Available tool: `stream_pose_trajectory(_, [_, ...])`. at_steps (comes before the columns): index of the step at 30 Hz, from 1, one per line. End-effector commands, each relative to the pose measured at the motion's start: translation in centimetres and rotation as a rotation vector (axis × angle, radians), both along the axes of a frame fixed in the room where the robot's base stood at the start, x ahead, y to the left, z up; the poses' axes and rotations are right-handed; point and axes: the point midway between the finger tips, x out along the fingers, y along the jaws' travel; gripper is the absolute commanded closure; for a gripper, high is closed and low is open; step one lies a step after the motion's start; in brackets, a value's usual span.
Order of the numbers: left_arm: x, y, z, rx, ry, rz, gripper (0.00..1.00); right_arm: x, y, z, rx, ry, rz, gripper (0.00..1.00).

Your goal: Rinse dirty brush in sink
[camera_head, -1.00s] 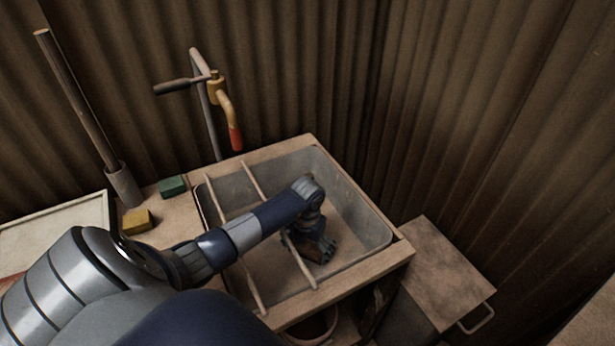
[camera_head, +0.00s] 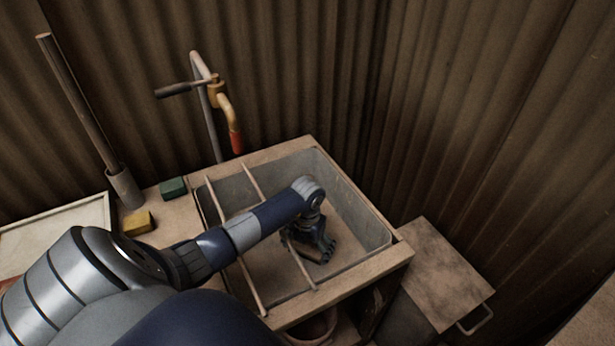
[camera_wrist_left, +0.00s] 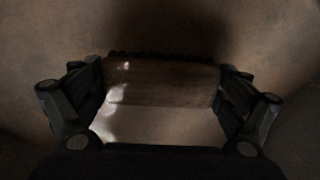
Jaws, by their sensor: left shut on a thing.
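The sink (camera_head: 345,195) is a grey basin set in a wooden frame, with two thin rods lying across its left part. My left gripper (camera_head: 316,256) is down inside the basin, to the right of the rods, pointing at the bottom. In the left wrist view my left gripper (camera_wrist_left: 160,95) is shut on a brown, block-like thing with dark bristles along its far edge, which looks like the brush (camera_wrist_left: 160,80). In the head view the brush is mostly hidden by the gripper. A tap (camera_head: 222,100) with a red-tipped spout stands behind the sink. My right gripper is not in view.
A green block (camera_head: 173,187) and a yellow block (camera_head: 138,222) lie on the ledge left of the sink. A wooden pole (camera_head: 78,100) stands in a holder behind them. A lidded box (camera_head: 435,275) with a handle is at the right. Corrugated walls close the back.

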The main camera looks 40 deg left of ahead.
Motion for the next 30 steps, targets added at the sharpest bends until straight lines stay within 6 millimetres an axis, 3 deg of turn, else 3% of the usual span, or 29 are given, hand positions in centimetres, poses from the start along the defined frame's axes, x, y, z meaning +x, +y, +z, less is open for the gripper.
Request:
stream_pose_trajectory(1, [0.0, 0.1, 0.9, 0.001, -0.001, 0.0, 0.34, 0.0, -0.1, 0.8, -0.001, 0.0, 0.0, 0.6])
stream_pose_trajectory(30, [0.0, 0.0, 8.7, 0.001, -0.001, -0.001, 0.34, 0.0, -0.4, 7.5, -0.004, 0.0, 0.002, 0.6])
